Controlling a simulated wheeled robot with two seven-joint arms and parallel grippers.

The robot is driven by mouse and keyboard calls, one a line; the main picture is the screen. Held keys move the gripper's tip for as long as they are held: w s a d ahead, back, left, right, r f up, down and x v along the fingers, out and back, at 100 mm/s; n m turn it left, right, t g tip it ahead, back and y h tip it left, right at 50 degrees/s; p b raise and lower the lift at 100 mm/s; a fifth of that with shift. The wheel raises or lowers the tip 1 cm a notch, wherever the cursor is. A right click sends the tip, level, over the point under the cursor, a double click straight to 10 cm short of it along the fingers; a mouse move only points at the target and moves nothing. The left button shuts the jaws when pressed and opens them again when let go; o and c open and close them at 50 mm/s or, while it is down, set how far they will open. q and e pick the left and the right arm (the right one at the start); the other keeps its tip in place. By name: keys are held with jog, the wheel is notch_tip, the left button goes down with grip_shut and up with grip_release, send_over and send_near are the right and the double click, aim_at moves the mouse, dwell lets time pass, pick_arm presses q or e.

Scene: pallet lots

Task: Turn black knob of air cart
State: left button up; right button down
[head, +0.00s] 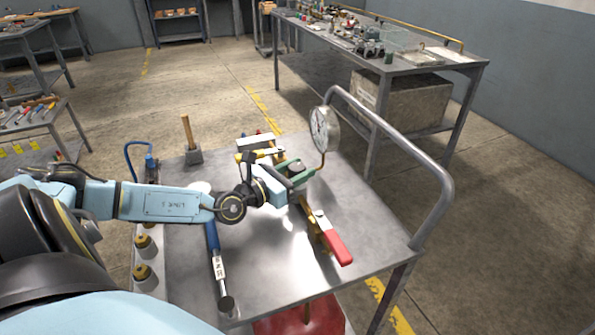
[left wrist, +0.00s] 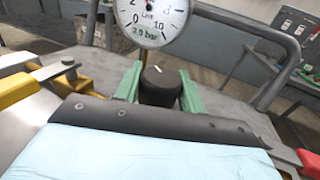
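The black knob (left wrist: 158,88) has a pale line mark on its top. It sits in front of the round pressure gauge (left wrist: 152,16) in the left wrist view. My left gripper (left wrist: 160,84) has its green fingers on either side of the knob, with no clear gap showing, so it looks shut on it. In the head view the left gripper (head: 293,171) reaches over the middle of the air cart (head: 270,270), and the knob (head: 297,167) shows small between the fingers. The gauge (head: 324,130) stands just beyond. My right gripper is not in view.
A red lever handle (head: 337,247) is on the cart's near right. A blue-handled tool (head: 214,250) lies at the left, and a wooden-handled tool (head: 190,138) stands behind it. A tubular rail (head: 440,180) bounds the right side. A laden workbench (head: 400,68) stands behind.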

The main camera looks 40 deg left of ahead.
pick_arm(q)
jog(key=o, duration=0.4)
jog(key=shift+s+a, duration=0.1)
jog(key=shift+s, duration=0.3)
jog(key=s+p, duration=0.1)
jog(key=s, duration=0.2)
jog(key=s+a, duration=0.1)
jog(key=s, duration=0.3)
jog(key=s+p, duration=0.1)
jog(key=s, duration=0.3)
jog(key=shift+a+p, duration=0.3)
jog(key=shift+p, duration=0.05)
jog(key=shift+s+a, duration=0.1)
jog(key=shift+s, duration=0.65)
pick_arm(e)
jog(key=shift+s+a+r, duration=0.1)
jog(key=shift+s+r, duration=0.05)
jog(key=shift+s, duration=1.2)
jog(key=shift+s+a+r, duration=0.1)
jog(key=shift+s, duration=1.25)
